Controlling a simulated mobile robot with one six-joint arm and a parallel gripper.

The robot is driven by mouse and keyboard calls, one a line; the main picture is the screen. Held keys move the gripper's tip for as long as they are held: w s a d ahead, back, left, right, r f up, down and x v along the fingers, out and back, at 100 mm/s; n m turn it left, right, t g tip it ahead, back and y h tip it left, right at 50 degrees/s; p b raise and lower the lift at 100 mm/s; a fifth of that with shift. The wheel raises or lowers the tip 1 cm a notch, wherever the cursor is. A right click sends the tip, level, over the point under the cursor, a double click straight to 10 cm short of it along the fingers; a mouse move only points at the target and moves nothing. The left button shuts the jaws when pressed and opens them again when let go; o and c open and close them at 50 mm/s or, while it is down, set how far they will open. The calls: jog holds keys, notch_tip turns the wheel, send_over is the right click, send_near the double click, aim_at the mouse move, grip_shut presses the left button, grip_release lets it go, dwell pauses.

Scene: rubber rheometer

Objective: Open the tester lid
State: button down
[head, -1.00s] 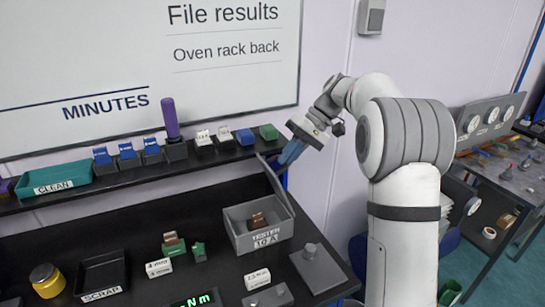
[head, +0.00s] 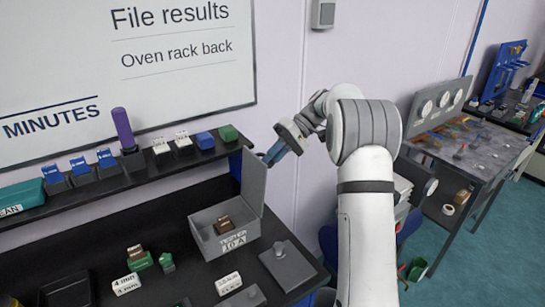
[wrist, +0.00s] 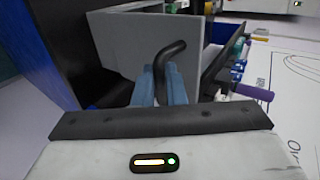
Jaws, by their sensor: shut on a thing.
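The tester (head: 203,240) is an open-topped grey box with a "TESTER 10 A" label, on the black bench. Its grey lid (head: 254,183) stands up, roughly upright, along the box's right side. A brown block (head: 224,224) lies inside. My gripper (head: 272,156) is at the lid's upper right. In the wrist view the blue fingers (wrist: 160,88) are shut on a dark curved handle (wrist: 170,58). The grey lid face (wrist: 125,45) shows beyond them. The handle is hidden in the head view.
A black shelf (head: 150,176) with small blue, white and green blocks and a purple-handled tool (head: 123,128) runs behind the tester. A grey plate with a knob (head: 287,265) lies right of the box. Labelled cards (head: 127,284) and small green parts lie to the left.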

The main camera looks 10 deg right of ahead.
jog(key=shift+a+f, duration=0.1)
jog(key=shift+f, duration=0.35)
jog(key=c, duration=1.8)
grip_release()
jog(key=shift+c, duration=0.2)
jog(key=shift+o, duration=1.4)
jog(key=shift+w+a, duration=0.2)
jog(key=shift+o, duration=0.3)
jog(key=shift+s+d+r, duration=0.1)
jog(key=shift+d+r, duration=0.05)
jog(key=shift+r, duration=0.1)
jog(key=b+v, duration=0.1)
jog(key=v, duration=0.6)
jog(key=shift+d+r, duration=0.25)
jog(key=shift+d, duration=0.05)
jog(key=shift+f, duration=0.1)
